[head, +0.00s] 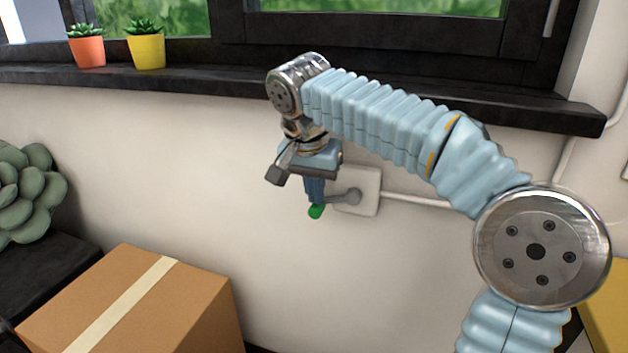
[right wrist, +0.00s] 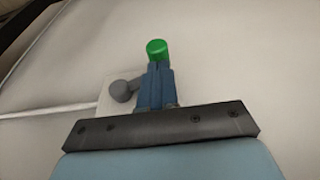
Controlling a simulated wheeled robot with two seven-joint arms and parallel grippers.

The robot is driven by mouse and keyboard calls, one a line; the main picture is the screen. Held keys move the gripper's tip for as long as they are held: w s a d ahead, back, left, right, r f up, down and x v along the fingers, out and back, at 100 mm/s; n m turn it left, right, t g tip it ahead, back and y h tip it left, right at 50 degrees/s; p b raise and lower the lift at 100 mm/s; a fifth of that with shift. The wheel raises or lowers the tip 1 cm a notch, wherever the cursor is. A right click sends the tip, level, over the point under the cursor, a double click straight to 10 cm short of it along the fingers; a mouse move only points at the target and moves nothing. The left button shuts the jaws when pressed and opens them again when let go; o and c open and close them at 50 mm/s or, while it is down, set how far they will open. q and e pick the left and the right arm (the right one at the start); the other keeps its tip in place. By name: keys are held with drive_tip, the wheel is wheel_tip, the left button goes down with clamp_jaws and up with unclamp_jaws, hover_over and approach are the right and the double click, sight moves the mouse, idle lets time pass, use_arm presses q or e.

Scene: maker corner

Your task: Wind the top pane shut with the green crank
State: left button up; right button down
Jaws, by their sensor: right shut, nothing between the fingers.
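The crank has a green knob (head: 316,211) on a grey arm (head: 349,197), set on a pale wall plate (head: 370,181) below the window. The green knob (right wrist: 157,46) and grey hub (right wrist: 121,91) also show in the right wrist view. My right gripper (head: 314,195) points down at the knob, its blue fingers (right wrist: 159,75) shut with nothing between them. The fingertips appear right at the knob; I cannot tell whether they touch it. The lower part of the dark-framed window (head: 375,28) shows; which pane is the top one is unclear. My left gripper is out of view.
A dark sill (head: 215,84) juts out above the crank, with an orange pot (head: 87,52) and a yellow pot (head: 147,51). A cardboard box (head: 150,300) and a succulent (head: 25,192) stand at lower left. A pipe (head: 415,199) runs right from the plate.

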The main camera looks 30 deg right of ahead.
drive_tip(key=shift+f, duration=0.1)
drive_tip(key=shift+w+a+f, duration=0.1)
drive_tip(key=shift+f, duration=0.7)
drive_tip(key=shift+w+a+f, duration=0.1)
drive_tip(key=shift+f, duration=0.65)
